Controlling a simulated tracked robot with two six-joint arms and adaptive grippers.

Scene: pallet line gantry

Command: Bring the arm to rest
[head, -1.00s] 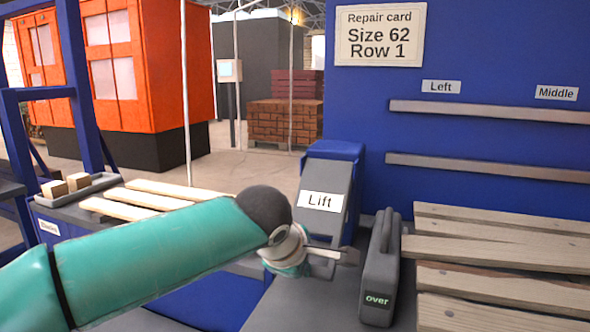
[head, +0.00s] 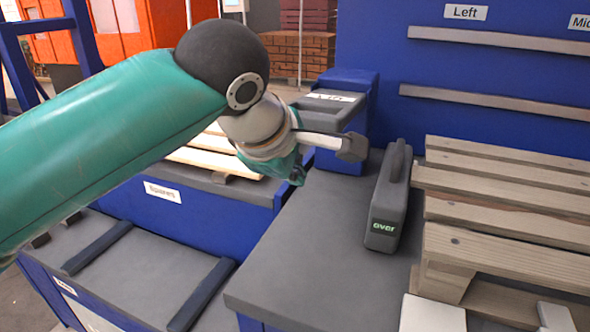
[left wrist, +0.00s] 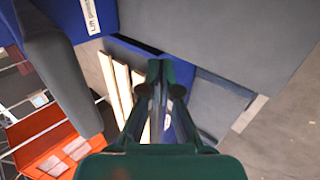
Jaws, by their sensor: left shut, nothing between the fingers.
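My left gripper (head: 297,177) is at the end of my teal left arm, pointing down above the edge between the grey bench top and the slatted spares bay. The wrist hides part of it in the head view. In the left wrist view its two fingers (left wrist: 158,75) are together, with nothing seen between them. My right gripper is not in view.
The blue lift box (head: 345,90) stands just beyond my wrist. A grey case (head: 388,205) reading "over" stands to the right, beside a slatted wooden pallet (head: 500,245). Pale boards (head: 215,160) lie behind my arm. The front bench top (head: 300,260) is clear.

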